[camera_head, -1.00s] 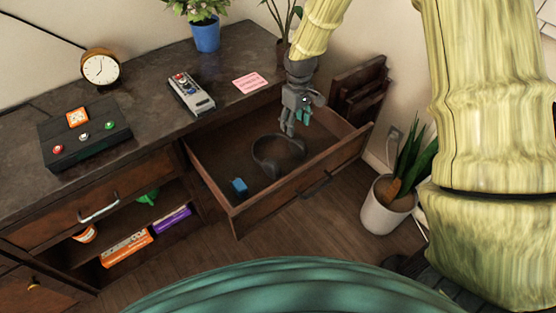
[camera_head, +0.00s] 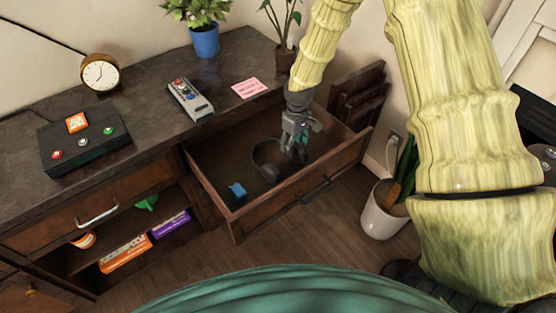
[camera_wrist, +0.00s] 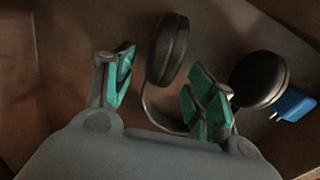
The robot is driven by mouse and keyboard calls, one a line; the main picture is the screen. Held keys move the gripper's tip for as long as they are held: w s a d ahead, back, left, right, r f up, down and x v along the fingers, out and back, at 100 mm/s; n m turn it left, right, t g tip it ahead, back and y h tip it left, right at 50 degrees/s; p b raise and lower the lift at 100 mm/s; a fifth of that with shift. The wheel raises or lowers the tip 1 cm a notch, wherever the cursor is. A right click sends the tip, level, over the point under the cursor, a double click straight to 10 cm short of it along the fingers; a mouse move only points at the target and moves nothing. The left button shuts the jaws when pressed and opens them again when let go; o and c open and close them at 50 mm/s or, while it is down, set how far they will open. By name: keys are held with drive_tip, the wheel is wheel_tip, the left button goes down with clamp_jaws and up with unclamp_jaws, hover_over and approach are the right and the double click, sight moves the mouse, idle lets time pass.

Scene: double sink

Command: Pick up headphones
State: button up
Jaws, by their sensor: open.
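The dark headphones lie in the open drawer. In the head view their band (camera_head: 262,158) shows left of my gripper (camera_head: 297,155), which partly hides them. In the wrist view one ear cup (camera_wrist: 168,50) is between my gripper's (camera_wrist: 160,90) open green-padded fingers, toward the far side. The other ear cup (camera_wrist: 257,79) is outside, to the right of the right finger. The thin band curves down between the fingers. My gripper is open and down inside the drawer, close to the headphones. I cannot tell whether a finger touches them.
A small blue object (camera_head: 237,190) lies in the drawer's near left corner; it also shows beside the right ear cup in the wrist view (camera_wrist: 295,104). The drawer's walls (camera_head: 310,181) surround my gripper. A remote (camera_head: 190,99) and a pink note (camera_head: 249,88) lie on the dresser top.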

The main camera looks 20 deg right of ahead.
drive_tip(key=shift+f, duration=1.45)
drive_tip(key=c, duration=1.1)
clamp_jaws()
drive_tip(key=shift+r, duration=0.2)
